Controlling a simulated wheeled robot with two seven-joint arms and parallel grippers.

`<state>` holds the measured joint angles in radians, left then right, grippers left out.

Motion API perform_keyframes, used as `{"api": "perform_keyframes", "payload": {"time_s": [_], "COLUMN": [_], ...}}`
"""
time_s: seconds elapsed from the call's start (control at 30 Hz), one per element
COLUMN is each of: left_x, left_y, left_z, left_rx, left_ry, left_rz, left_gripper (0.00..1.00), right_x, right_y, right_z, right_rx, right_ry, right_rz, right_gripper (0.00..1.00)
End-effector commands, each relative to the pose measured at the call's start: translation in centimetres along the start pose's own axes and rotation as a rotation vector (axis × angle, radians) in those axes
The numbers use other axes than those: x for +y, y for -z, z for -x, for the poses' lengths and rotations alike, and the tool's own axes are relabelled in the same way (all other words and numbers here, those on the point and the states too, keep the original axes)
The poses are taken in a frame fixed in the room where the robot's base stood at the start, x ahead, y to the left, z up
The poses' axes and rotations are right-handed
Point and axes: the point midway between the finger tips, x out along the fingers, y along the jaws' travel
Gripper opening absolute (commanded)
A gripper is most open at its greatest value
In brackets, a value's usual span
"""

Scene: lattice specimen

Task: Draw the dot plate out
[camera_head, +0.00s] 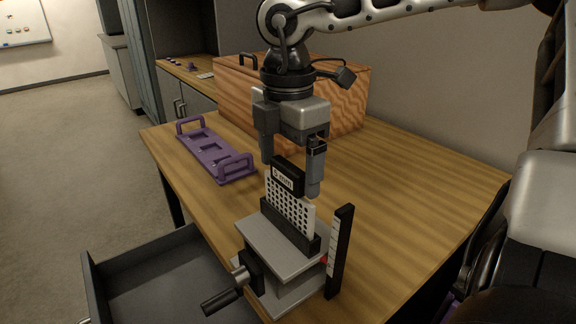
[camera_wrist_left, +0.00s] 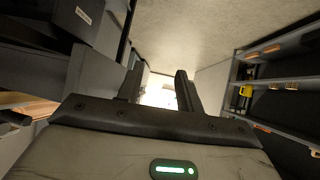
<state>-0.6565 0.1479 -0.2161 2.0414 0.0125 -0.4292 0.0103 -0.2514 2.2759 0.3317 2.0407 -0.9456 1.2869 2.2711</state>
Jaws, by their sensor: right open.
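The dot plate (camera_head: 290,209) is white with rows of black dots and has a black top block (camera_head: 288,179) with white lettering. It stands upright in the black slot bar of a grey stage (camera_head: 276,251) on the table. My right gripper (camera_head: 291,177) is above the stage and points down. Its fingers are open, one on each side of the black block. I cannot tell whether either finger touches it. In the left wrist view, my left gripper (camera_wrist_left: 159,88) is open and empty, away from the plate.
A black upright scale (camera_head: 340,252) and a crank handle (camera_head: 222,300) flank the stage. A purple tray with handles (camera_head: 236,166) and a wooden box (camera_head: 345,98) stand behind. An open grey drawer (camera_head: 160,285) juts out at the front left. The table's right side is clear.

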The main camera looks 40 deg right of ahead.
Motion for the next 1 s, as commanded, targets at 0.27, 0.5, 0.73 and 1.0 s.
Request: {"api": "perform_keyframes", "payload": {"time_s": [0.27,0.5,0.73,1.0], "left_x": [-0.06,-0.08,-0.07,0.01], "left_y": [-0.1,-0.18,-0.36,-0.76], "left_z": [-0.02,-0.02,0.04,0.2], "left_rx": [-0.003,-0.005,-0.01,-0.019], "left_ry": [0.001,0.002,0.002,0.001], "left_rz": [-0.001,-0.001,0.0,0.002], "left_gripper": [0.36,0.36,0.36,0.36], "right_x": [-0.03,-0.02,-0.01,0.0], "right_y": [0.02,0.01,0.01,0.01], "right_z": [-1.26,-1.24,-1.22,-1.19], "right_rx": [0.001,0.001,0.0,0.0], "right_ry": [0.0,0.0,0.0,-0.001], "right_rz": [0.001,0.001,0.001,0.001], "right_gripper": [0.89,0.75,0.52,0.43]}}
